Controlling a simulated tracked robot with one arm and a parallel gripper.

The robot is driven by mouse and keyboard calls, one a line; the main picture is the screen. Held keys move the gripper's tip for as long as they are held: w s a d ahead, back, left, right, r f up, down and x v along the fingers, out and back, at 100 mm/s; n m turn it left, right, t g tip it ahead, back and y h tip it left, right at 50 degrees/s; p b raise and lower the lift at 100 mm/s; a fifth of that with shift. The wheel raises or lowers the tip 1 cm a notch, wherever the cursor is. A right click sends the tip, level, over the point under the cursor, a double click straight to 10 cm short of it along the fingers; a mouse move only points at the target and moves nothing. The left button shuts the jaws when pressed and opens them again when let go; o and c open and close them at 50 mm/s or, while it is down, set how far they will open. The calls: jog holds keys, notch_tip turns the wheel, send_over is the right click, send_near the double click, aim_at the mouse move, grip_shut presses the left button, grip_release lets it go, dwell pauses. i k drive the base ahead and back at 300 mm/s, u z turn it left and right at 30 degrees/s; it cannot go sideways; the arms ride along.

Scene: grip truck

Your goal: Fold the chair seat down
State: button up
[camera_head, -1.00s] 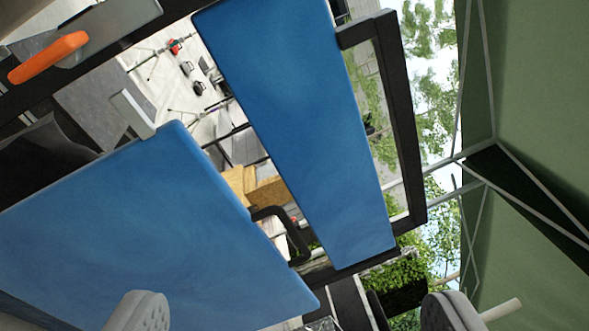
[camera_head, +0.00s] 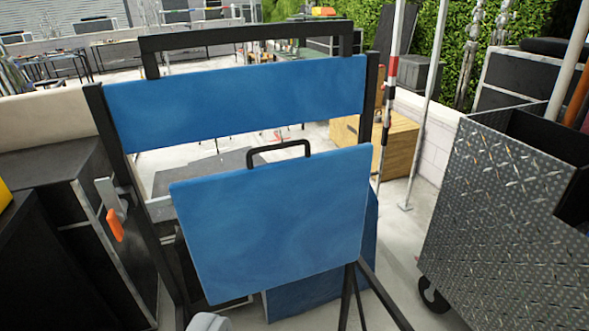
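The chair has a black frame (camera_head: 118,170) with a blue backrest (camera_head: 235,100) across its top. The blue seat panel (camera_head: 275,225) is raised and slanted below the backrest, its broad face toward me. A black loop handle (camera_head: 279,149) stands at the seat's top edge. A lever with an orange grip (camera_head: 115,225) is on the left frame post. Part of a grey finger of my gripper (camera_head: 208,322) shows at the bottom edge, apart from the seat in the picture. The other finger is out of view, so its opening is hidden.
A diamond-plate metal cart (camera_head: 500,215) on casters stands close at right. Dark cabinets (camera_head: 50,185) stand at left. A yellow-brown wooden box (camera_head: 393,150) is behind the chair, and a thin pole (camera_head: 421,105) rises right of it. Bare floor shows between chair and cart.

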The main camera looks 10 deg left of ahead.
aim_at(252, 229)
jog(key=u, duration=0.05)
jog(key=i, duration=0.85)
jog(key=u, duration=0.25)
